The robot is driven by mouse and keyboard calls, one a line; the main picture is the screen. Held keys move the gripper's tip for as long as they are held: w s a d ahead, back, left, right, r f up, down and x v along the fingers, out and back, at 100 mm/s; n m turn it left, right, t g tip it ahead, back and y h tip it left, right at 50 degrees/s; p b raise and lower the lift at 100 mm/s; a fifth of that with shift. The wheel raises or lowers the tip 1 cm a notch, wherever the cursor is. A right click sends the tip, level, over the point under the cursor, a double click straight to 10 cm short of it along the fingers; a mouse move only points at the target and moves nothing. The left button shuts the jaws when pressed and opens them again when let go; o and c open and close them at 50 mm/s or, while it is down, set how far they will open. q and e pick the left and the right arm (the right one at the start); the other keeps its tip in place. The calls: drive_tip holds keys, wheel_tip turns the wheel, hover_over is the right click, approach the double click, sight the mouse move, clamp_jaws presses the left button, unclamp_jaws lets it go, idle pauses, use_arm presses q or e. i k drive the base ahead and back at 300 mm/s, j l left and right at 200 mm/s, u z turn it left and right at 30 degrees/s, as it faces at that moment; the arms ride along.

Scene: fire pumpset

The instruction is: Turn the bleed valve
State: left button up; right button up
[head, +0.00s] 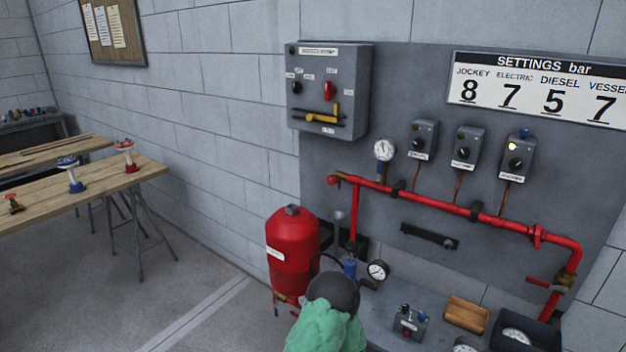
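A red pipe (455,208) runs across the grey panel and bends down at the right. A small red and brass fitting (335,179) sits at its left end. A red lever handle (539,283) shows by the lower right part of the pipe. No label marks either as the bleed valve, so I cannot tell which one it is. A round pressure gauge (384,150) stands on the pipe near the left end.
A red vessel (292,247) stands left of the bench (375,308). A dark rounded thing (333,289) and green crumpled material (325,331) hide the bench's front left. A control box (328,88) and three switch boxes hang above. A wooden table (105,183) stands left; floor between is clear.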

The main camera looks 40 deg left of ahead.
sight(331, 180)
drive_tip(key=u, duration=1.3)
drive_tip(key=i+j, duration=0.1)
drive_tip(key=j, duration=0.2)
drive_tip(key=i+j, duration=0.1)
drive_tip(key=j, duration=0.2)
drive_tip(key=i+j, duration=0.1)
drive_tip(key=j, duration=0.25)
